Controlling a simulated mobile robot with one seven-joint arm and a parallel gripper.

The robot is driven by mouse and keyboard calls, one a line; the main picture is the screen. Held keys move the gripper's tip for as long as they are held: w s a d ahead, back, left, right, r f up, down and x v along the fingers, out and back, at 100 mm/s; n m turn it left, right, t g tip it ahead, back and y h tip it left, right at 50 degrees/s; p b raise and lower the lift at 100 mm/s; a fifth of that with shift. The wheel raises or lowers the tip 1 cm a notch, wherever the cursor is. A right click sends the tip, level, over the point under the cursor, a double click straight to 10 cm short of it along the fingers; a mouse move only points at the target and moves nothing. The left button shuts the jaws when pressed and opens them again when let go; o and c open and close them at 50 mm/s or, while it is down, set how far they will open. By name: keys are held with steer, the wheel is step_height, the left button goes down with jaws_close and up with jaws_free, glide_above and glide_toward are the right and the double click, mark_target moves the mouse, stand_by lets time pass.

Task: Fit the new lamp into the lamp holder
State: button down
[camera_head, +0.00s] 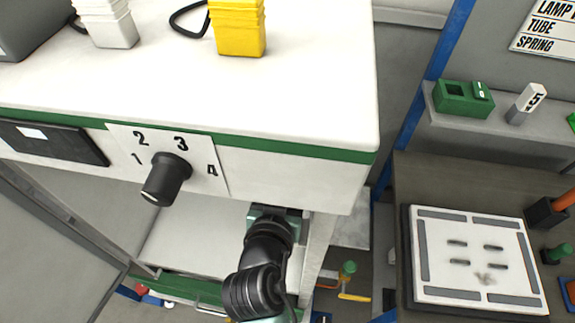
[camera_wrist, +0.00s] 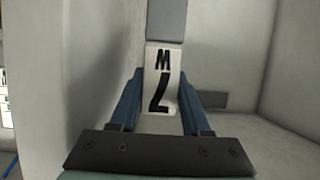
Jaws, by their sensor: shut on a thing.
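My gripper (camera_wrist: 161,88) shows in the wrist view with its two blue fingers on either side of a white block with black marks, which I take to be the new lamp (camera_wrist: 161,62). A grey part (camera_wrist: 167,18) lines up beyond its far end; I cannot tell whether it belongs to the lamp or to something behind. In the head view my gripper (camera_head: 272,213) reaches into the space under the white bench top, its fingers and the lamp hidden. The lamp holder cannot be made out for certain.
Pale walls stand close around the gripper, with a dark strip (camera_wrist: 212,99) to the right. Above is the bench (camera_head: 290,110) with a black numbered knob (camera_head: 166,180). A shelf (camera_head: 450,124) at right holds a green box (camera_head: 463,98) and a block marked 5 (camera_head: 526,103).

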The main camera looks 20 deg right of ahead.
steer(key=shift+s+a+r, duration=0.1)
steer(key=shift+s, duration=0.1)
steer(key=shift+f+b, duration=2.8)
steer(key=shift+f, duration=0.15)
steer(key=shift+f+b, duration=2.05)
steer(key=shift+c, duration=1.4)
jaws_free()
steer(key=b+v, duration=0.1)
steer(key=v, duration=1.2)
